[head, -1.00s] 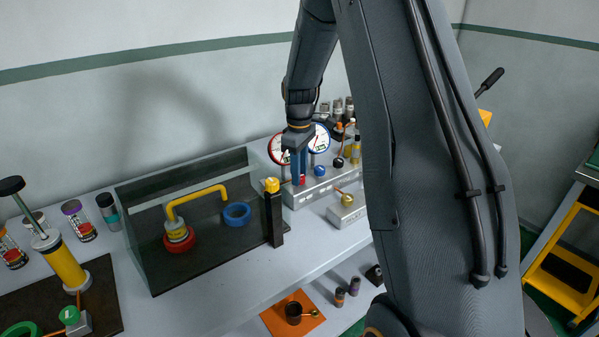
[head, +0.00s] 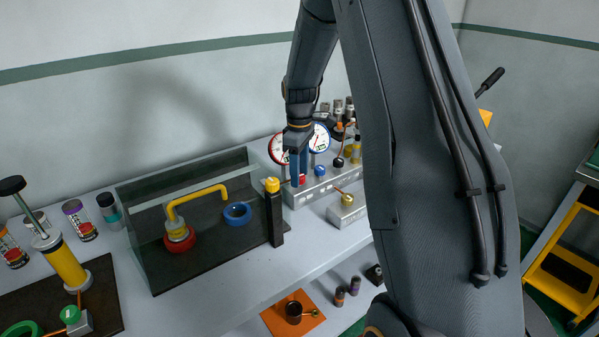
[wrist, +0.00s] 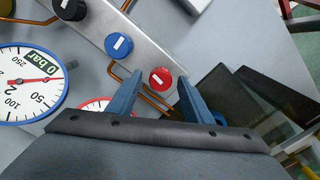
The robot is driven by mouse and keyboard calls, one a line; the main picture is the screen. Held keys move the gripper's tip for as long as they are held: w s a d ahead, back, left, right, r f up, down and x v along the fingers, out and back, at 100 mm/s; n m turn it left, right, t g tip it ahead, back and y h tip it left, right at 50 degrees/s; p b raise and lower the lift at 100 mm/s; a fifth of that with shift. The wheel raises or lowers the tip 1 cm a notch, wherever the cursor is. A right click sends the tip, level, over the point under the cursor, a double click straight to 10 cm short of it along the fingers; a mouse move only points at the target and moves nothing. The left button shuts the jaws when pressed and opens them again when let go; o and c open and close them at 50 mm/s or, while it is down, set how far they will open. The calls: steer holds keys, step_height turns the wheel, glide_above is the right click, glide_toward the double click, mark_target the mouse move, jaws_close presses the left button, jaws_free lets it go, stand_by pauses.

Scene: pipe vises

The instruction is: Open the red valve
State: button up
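The red valve is a round red knob (wrist: 161,79) with a white label, on a grey metal manifold (wrist: 130,50). In the head view the red knob (head: 302,181) shows only partly beside my fingers. My gripper (wrist: 160,84) is open, with its two blue fingers on either side of the red knob in the wrist view. Whether they touch it I cannot tell. In the head view my gripper (head: 299,178) points down at the left end of the manifold.
A blue knob (wrist: 119,45) and a black knob (wrist: 69,8) share the manifold. A gauge with a blue rim (wrist: 30,84) stands close by. A yellow-topped black post (head: 273,210) and a glass-sided case (head: 150,255) are left of my gripper.

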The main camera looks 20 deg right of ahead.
steer(key=shift+r, duration=0.1)
step_height(320, 180, up, 7)
steer(key=shift+f+b, duration=0.15)
steer(key=shift+b, duration=0.9)
steer(key=shift+r, duration=0.45)
